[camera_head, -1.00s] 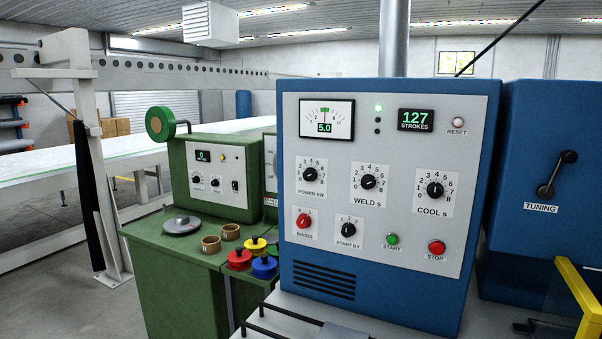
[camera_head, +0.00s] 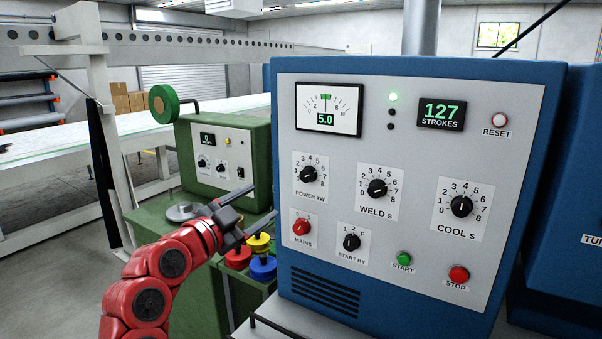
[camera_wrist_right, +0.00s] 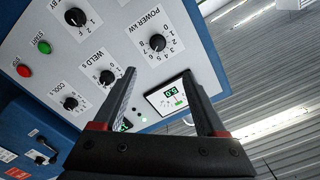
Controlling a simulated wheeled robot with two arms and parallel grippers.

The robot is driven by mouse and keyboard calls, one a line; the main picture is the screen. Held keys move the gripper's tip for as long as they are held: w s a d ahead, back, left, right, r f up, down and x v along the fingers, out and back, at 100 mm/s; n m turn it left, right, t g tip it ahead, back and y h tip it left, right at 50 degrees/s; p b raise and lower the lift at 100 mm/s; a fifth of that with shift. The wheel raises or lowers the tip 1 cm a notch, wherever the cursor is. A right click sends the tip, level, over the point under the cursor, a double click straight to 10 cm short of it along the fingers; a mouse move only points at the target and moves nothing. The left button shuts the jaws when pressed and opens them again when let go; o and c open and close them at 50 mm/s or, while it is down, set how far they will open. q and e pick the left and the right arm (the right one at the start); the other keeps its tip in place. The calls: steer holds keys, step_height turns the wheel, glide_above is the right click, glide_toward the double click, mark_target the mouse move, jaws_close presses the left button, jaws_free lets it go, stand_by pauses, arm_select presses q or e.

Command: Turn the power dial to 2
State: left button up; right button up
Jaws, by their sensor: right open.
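The power dial (camera_head: 308,174) is a black knob on a white scale plate labelled POWER kW, at the left of the blue cabinet's grey panel. Its white mark points to the upper right, on the higher side of the scale; the exact number is hard to read. The power dial also shows in the right wrist view (camera_wrist_right: 157,43), rotated and beyond the fingers. My right gripper (camera_head: 263,202) is open and empty, left of the panel and a little lower than the dial, apart from it. Its two fingers also show in the wrist view (camera_wrist_right: 159,72). My left gripper is out of view.
The weld dial (camera_head: 377,188), cool dial (camera_head: 461,206), red mains knob (camera_head: 301,227) and start-by knob (camera_head: 351,242) surround the power dial. The meter (camera_head: 328,110) above reads 5.0. A green bench with red, yellow and blue pots (camera_head: 262,267) lies below my gripper.

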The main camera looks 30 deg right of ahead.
steer(key=p, duration=0.8)
glide_toward(305, 176)
steer(key=x, duration=0.7)
steer(key=shift+w+d+r, duration=0.1)
steer(key=shift+w+d, duration=0.05)
steer(key=shift+d, duration=0.25)
steer(key=shift+w+d, duration=0.25)
steer(key=shift+d, duration=0.1)
jaws_close()
